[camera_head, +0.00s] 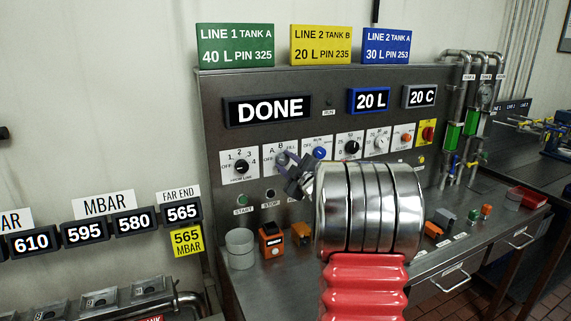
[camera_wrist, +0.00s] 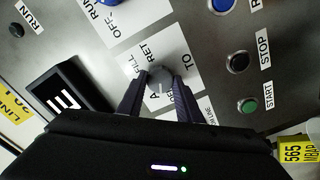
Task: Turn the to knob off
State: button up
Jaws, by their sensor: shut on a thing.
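The to knob (camera_wrist: 160,78) is a small grey knob on a white label plate (camera_wrist: 140,50) on the grey panel. In the wrist view, the plate's letters read FILL, RET, A and TO around it. My gripper (camera_wrist: 160,88) is shut on the knob, with one dark finger on each side. In the head view, my gripper (camera_head: 284,163) reaches the panel at the second plate from the left, and its fingers cover most of the knob. I cannot tell which mark the knob points to.
A black-knobbed plate (camera_head: 240,167) sits left of it and a blue knob (camera_head: 319,153) right. Below are the green START button (camera_head: 243,200) and black STOP button (camera_head: 270,194). The display (camera_head: 267,108) reads DONE. A grey cup (camera_head: 240,248) and orange-black block (camera_head: 271,240) stand on the bench.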

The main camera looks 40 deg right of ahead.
jog(key=n, duration=0.4)
jog(key=shift+w+a+f+n, duration=0.15)
jog(key=shift+a+n, duration=0.1)
jog(key=shift+n, duration=0.15)
jog(key=o, duration=1)
jog(key=shift+d, duration=0.1)
jog(key=shift+o, duration=0.2)
jog(key=shift+s, duration=0.65)
jog(key=v, duration=1.2)
jog(key=shift+s+a, duration=0.2)
jog(key=shift+s, duration=0.1)
